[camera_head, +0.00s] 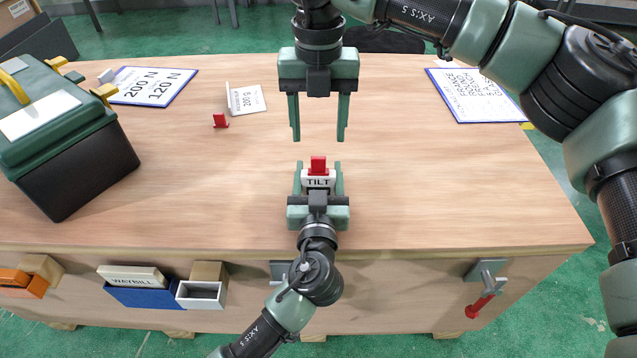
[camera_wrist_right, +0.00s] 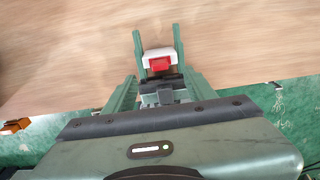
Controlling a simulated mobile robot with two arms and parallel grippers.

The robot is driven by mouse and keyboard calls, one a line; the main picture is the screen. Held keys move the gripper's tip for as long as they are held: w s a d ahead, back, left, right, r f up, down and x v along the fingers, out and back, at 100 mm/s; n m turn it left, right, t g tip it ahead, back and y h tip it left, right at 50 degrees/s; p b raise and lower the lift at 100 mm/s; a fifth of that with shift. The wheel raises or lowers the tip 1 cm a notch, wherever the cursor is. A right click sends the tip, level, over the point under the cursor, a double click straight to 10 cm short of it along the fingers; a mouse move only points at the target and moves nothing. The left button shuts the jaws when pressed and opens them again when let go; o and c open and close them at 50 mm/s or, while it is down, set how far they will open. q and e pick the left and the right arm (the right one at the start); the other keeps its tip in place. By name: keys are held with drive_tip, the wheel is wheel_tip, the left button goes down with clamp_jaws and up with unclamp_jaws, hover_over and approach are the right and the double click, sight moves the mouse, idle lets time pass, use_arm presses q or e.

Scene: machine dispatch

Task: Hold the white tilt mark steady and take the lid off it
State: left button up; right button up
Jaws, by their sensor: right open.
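The white tilt mark (camera_head: 318,181), lettered TILT, is between the fingers of my left gripper (camera_head: 318,178), which is shut on its two sides. A red lid (camera_head: 318,164) sits on the mark. The mark (camera_wrist_right: 158,52) and red lid (camera_wrist_right: 159,64) also show in the right wrist view, flanked by the left gripper's green fingers. My right gripper (camera_head: 319,138) points downward over the table, open and empty, its fingers above the lid in the head view and apart from it.
The wooden table (camera_head: 440,180) is clear around the grippers. A green toolbox (camera_head: 60,130) stands at left. A waybill bin (camera_head: 140,297) hangs at the front edge.

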sight(319, 157)
use_arm(q)
clamp_jaws()
use_arm(e)
drive_tip(key=c, duration=0.4)
drive_tip(key=shift+o, duration=0.2)
drive_tip(key=n, duration=0.1)
drive_tip(key=r+n, duration=0.1)
drive_tip(key=n, duration=0.3)
drive_tip(key=shift+d+r, duration=0.2)
drive_tip(key=shift+d, duration=0.05)
drive_tip(key=n, duration=0.2)
drive_tip(key=r+n, duration=0.1)
drive_tip(key=n, duration=0.2)
drive_tip(key=shift+d+y, duration=0.2)
drive_tip(key=shift+y, duration=0.2)
drive_tip(key=f+n, duration=0.2)
drive_tip(key=f, duration=0.1)
drive_tip(key=f+n, duration=0.3)
drive_tip(key=a+f+n, duration=0.1)
drive_tip(key=f+n, duration=0.2)
drive_tip(key=f, duration=0.1)
drive_tip(key=shift+y, duration=0.3)
